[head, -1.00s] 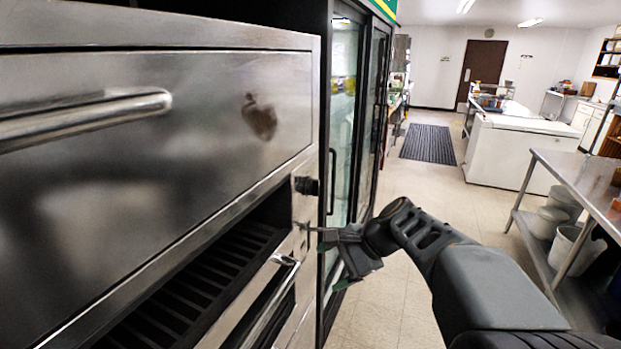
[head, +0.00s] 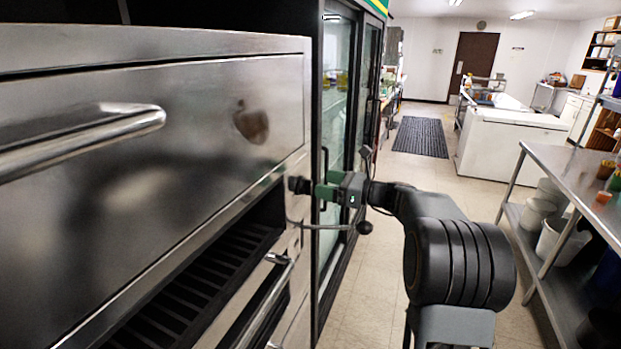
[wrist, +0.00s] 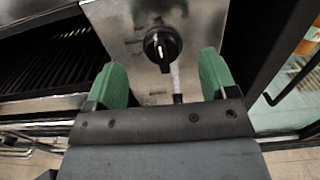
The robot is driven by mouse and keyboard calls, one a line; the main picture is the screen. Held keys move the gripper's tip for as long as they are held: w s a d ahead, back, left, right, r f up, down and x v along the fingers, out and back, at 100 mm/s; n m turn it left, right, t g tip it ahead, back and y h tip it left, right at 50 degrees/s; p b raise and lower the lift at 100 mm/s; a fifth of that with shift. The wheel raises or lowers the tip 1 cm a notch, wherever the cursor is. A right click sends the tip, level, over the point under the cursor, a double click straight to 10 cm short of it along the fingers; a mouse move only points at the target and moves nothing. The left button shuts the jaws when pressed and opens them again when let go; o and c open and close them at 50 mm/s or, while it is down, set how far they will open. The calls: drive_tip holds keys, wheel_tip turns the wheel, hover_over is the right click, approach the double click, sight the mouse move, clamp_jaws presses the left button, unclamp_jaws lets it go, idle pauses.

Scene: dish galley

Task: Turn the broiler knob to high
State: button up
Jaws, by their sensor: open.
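The broiler knob (head: 298,185) is a black knob on the narrow steel front panel at the right end of the broiler. In the wrist view the knob (wrist: 162,46) faces me, with a raised grip bar and a light pointer mark that I cannot read clearly. My gripper (head: 318,190) points at the knob from the right in the head view. In the wrist view my gripper (wrist: 170,80) is open, with one green finger on each side below the knob and nothing between them. The fingers look apart from the knob.
The broiler's drawer handle (head: 85,135) sticks out at the left, and a lower handle (head: 265,305) is below the dark grate opening. A glass-door fridge (head: 340,110) stands just beyond the knob. A steel table (head: 575,185) is at the right, with open floor between.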

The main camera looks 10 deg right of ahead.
sight(310, 180)
drive_tip(key=shift+p+x, duration=0.45)
drive_tip(key=shift+x, duration=2.3)
drive_tip(key=shift+c, duration=0.2)
